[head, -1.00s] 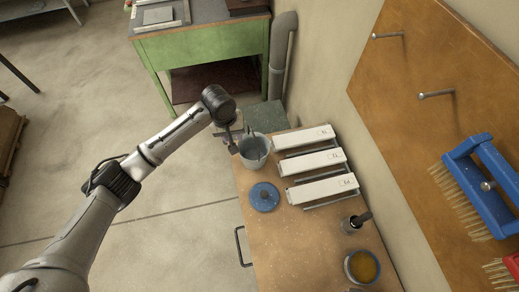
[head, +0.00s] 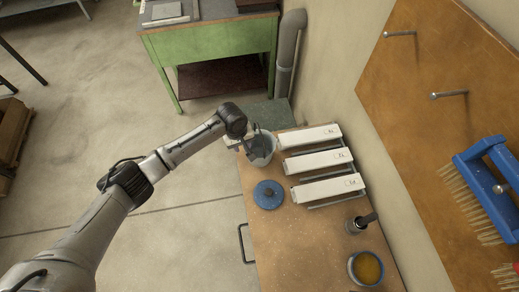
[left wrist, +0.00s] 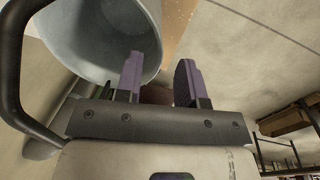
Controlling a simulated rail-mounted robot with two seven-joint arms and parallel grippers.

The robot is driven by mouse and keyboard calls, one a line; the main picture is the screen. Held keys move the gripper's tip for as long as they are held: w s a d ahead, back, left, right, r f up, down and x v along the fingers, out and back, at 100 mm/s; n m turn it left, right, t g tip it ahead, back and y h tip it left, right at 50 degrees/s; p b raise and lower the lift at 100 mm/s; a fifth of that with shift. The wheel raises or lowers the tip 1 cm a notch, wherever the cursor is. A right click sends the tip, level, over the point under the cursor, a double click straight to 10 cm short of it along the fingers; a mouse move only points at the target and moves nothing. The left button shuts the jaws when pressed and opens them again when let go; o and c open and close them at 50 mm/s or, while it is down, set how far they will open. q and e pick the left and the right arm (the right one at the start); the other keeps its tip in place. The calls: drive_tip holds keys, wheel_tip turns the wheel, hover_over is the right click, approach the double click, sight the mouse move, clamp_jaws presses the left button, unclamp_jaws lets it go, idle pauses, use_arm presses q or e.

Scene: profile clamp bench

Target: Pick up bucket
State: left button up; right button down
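The grey bucket (head: 263,155) stands at the far left corner of the wooden bench, beside the white-topped clamps. My left gripper (head: 250,143) is at the bucket's upper left rim in the head view. In the left wrist view the bucket (left wrist: 95,45) fills the upper left, with its round rim towards me. There the two purple fingers of my left gripper (left wrist: 160,80) are spread apart, and the bucket's rim edge shows between them. I cannot tell whether either finger touches it. My right gripper is not in view.
A blue disc with a knob (head: 268,194) lies on the bench (head: 285,240) near the bucket. Several white-topped clamps (head: 318,160) stand along the wall side. A round yellow-filled tin (head: 366,268) is nearer. A green table (head: 215,42) and grey pipe (head: 290,55) are behind.

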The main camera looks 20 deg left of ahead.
use_arm(q)
drive_tip(key=shift+w+d+f, duration=0.1)
drive_tip(key=shift+d+f, duration=0.15)
drive_tip(key=shift+f, duration=1.05)
drive_tip(key=shift+w+d+f, duration=0.1)
drive_tip(key=shift+d+f, duration=0.1)
drive_tip(key=shift+f, duration=1.05)
clamp_jaws()
